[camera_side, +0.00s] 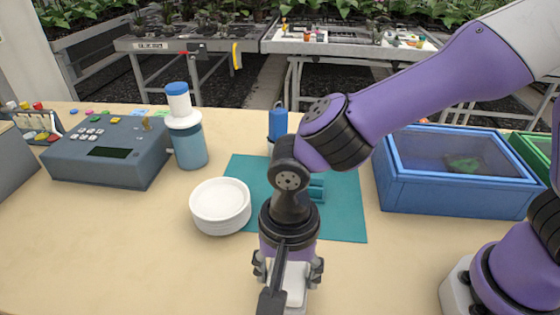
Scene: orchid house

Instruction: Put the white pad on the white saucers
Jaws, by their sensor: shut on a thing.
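The white saucers (220,205) form a round stack left of centre, on the table and against the left edge of a teal mat. My gripper (288,272) points down at the bottom centre, in front of the mat and to the right of the saucers. It is shut on the white pad (297,286), which shows as a white piece between the fingers. A dark gripper or wrist part covers part of the pad, and I cannot tell its height above the table.
The teal mat (343,218) lies behind my gripper, with a blue bottle (278,122) at its back. A blue bin (450,200) stands right. A blue-and-white bottle (190,145) and a grey keypad machine (105,165) stand behind the saucers. The front left table is clear.

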